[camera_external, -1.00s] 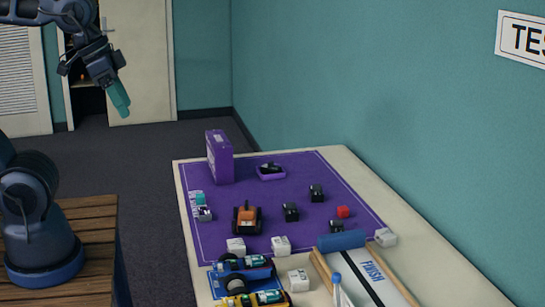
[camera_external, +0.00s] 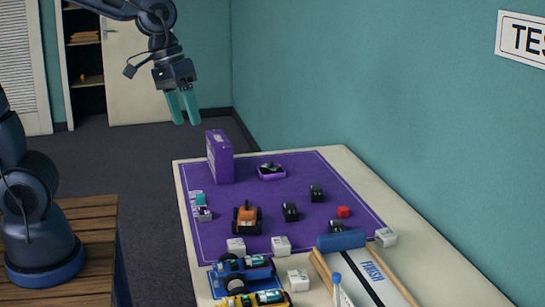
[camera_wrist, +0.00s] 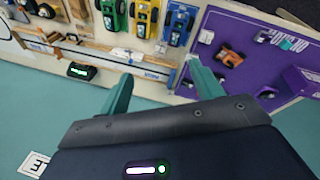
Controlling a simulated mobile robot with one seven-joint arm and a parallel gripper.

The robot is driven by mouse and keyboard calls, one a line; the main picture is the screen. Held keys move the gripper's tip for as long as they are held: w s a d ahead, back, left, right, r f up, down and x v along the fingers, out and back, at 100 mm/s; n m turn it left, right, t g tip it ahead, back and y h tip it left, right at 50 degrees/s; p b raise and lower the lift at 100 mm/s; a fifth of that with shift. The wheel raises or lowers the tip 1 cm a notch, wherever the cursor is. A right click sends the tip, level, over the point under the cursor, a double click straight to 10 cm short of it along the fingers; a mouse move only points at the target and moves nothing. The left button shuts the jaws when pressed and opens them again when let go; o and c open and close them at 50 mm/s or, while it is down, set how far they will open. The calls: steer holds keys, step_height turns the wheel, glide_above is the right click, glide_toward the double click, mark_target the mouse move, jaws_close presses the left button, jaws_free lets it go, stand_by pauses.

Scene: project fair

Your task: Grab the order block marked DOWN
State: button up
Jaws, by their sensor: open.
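Several white blocks lie on the table: one on the mat's near edge (camera_external: 236,246), one to its right (camera_external: 281,246), one nearer (camera_external: 298,280) and one at the right edge (camera_external: 386,237). Their markings are too small to read, so I cannot tell which is marked DOWN. My gripper (camera_external: 185,118), with teal fingers, is open and empty. It is in the air, up and left of the purple box, well away from the blocks. In the wrist view its fingers (camera_wrist: 158,72) are spread apart, with the table beyond.
Toy cars (camera_external: 240,271) and a FINISH ramp (camera_external: 372,275) occupy the near end. A wall borders the right.

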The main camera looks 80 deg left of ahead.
steer(key=w+f+n+g+h, duration=0.1)
steer(key=w+f+n, duration=0.4)
steer(key=w, duration=0.4)
steer(key=n+g+h, duration=0.2)
steer(key=n, duration=0.6)
glide_above(298, 274)
steer(key=a, duration=0.4)
step_height(298, 274, down, 26)
steer(key=x, duration=1.1)
steer(key=shift+w+a+f, duration=0.1)
steer(key=shift+w+a, duration=0.1)
steer(key=shift+a, duration=0.15)
steer(key=c, duration=1.1)
